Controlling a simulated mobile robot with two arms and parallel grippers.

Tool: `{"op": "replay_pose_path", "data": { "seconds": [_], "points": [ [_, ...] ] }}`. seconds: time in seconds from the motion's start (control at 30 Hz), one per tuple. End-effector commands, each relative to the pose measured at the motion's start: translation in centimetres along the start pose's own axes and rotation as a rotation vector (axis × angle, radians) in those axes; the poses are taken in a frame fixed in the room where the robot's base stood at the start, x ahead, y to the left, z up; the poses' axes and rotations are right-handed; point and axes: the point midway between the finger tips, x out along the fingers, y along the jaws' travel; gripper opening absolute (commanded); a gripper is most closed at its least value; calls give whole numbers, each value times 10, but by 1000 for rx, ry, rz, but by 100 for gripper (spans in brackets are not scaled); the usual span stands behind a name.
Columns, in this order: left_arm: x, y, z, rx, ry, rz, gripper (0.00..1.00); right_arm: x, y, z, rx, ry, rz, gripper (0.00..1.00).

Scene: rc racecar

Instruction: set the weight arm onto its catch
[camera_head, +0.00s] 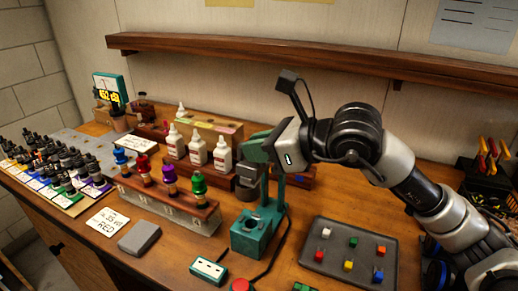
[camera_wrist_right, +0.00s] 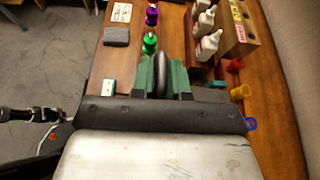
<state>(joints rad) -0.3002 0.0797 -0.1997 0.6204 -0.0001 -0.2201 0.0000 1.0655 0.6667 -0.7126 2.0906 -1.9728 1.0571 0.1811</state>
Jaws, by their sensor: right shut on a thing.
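My right gripper (camera_head: 252,152), with green fingers, reaches down from the right over a teal stand (camera_head: 250,238) in the head view. The stand has a heavy base with a round opening on top and an upright post (camera_head: 278,192) behind. A dark grey weight (camera_head: 247,175) hangs at the fingers, above the base and apart from it. In the right wrist view the gripper (camera_wrist_right: 162,72) is shut on a dark rounded part (camera_wrist_right: 162,75), seen between the green fingers. The catch cannot be made out; the gripper hides the upper post. My left gripper is not in view.
A rack (camera_head: 165,205) with coloured-cap bottles stands left of the stand. White bottles (camera_head: 197,150) stand behind. A grey tray (camera_head: 345,262) of small coloured blocks lies to the right. A red button (camera_head: 240,285) and small white-topped box (camera_head: 207,271) sit in front.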

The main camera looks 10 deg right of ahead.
Motion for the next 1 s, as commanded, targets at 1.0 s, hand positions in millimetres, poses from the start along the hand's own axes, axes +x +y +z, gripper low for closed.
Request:
{"op": "replay_pose_path", "data": {
  "seconds": [1.0],
  "points": [
    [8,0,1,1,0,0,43,-29,-1,-2,-3,0,-6,38]
  ]
}}
